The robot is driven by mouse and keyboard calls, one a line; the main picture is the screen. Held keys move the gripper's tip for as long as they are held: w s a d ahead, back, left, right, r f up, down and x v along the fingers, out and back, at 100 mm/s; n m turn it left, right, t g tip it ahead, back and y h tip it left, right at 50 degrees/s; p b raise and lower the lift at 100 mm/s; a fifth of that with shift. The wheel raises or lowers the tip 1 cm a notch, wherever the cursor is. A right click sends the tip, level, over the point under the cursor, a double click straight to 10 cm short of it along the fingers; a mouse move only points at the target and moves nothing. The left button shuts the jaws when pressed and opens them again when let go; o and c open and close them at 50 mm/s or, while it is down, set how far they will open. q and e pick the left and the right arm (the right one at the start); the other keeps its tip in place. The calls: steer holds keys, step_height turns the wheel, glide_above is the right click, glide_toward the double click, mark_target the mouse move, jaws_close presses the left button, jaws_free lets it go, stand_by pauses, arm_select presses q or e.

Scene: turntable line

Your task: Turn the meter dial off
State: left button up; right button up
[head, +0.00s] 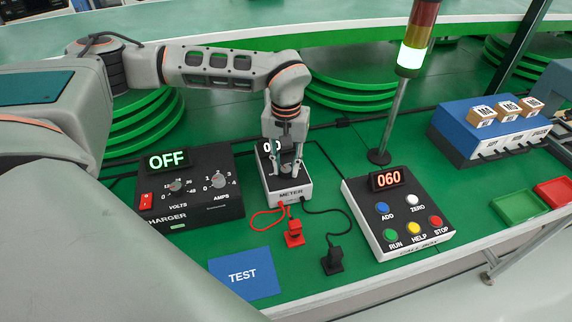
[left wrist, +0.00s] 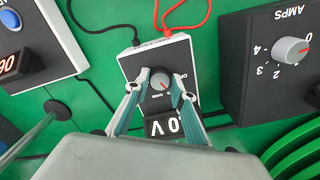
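The meter (head: 288,197) is a white-fronted box with a dark top, standing on the green table in the head view. In the left wrist view the meter (left wrist: 180,52) is upside down. Its grey round dial (left wrist: 160,83) has a red pointer mark. The meter's display (left wrist: 165,125) is lit and partly hidden by my fingers. My left gripper (head: 287,168) points down over the meter. In the left wrist view its fingertips (left wrist: 162,76) stand apart, one on each side of the dial, with slight gaps showing. My right gripper is not in view.
The charger (head: 200,205), reading OFF, stands left of the meter; the call box (head: 400,222), reading 060, stands right. Red (head: 294,232) and black (head: 333,261) probes lie in front on leads. A blue TEST pad (head: 243,274) lies front left. A signal lamp pole (head: 393,115) stands behind.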

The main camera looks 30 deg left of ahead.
arm_select(q)
steer(key=shift+r+n+p, duration=0.15)
steer(key=shift+n+p, duration=1.65)
steer(key=shift+n, duration=0.3)
steer(key=n+p, duration=0.1)
steer(key=n, duration=0.1)
steer(key=shift+n, duration=0.3)
steer(key=shift+n+p, duration=0.6)
steer(key=shift+n, duration=0.9)
steer(key=o, duration=1.1)
